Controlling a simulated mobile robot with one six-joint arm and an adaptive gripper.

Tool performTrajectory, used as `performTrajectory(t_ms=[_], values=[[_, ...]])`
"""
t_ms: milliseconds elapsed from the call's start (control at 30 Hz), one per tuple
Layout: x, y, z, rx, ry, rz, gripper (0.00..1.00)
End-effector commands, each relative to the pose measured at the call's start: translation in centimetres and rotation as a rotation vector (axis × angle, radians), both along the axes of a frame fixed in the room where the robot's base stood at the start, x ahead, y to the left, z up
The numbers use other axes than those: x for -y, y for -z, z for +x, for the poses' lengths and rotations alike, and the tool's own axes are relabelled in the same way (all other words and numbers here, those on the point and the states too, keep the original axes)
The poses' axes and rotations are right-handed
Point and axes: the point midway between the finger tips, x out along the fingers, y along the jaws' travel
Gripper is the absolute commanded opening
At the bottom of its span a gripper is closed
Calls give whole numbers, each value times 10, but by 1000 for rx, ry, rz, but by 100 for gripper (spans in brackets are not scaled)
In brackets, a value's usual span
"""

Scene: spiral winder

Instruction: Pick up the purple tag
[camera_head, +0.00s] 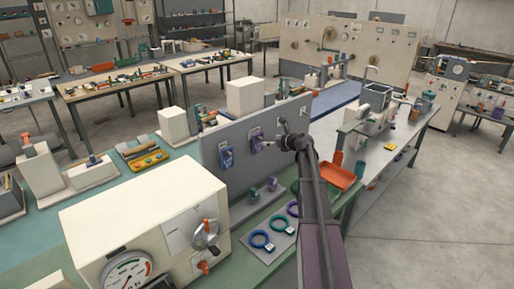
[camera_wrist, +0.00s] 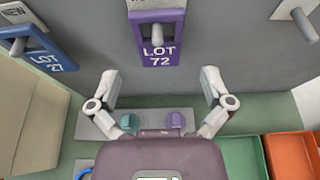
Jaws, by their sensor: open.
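The purple tag (camera_wrist: 157,53) reads "LOT 72" and hangs on a peg on the upright grey panel, at the top middle of the wrist view. It also shows in the head view as a small purple piece (camera_head: 257,138) on the panel's face. My gripper (camera_wrist: 160,82) is open and empty, its two fingers spread wide below and to either side of the tag. In the head view my gripper (camera_head: 286,136) is just right of the tag and apart from it, as far as I can tell.
A blue tag (camera_wrist: 35,52) hangs left of the purple one, and a bare peg (camera_wrist: 304,25) sticks out at right. Below are a teal knob (camera_wrist: 128,122), a purple knob (camera_wrist: 175,121), a green tray (camera_wrist: 240,153) and an orange tray (camera_wrist: 288,152). A cream gauge box (camera_head: 150,225) stands at front left.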

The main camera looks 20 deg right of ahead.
Motion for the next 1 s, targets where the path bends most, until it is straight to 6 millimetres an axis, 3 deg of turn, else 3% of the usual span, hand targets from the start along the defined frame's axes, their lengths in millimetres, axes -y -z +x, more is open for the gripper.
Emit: performTrajectory(t_ms=[200,733,1000], values=[[-8,10,24,-1,-1,-1,100],[-13,11,30,-1,-2,-1,100],[-22,15,53,-1,-4,-1,100]])
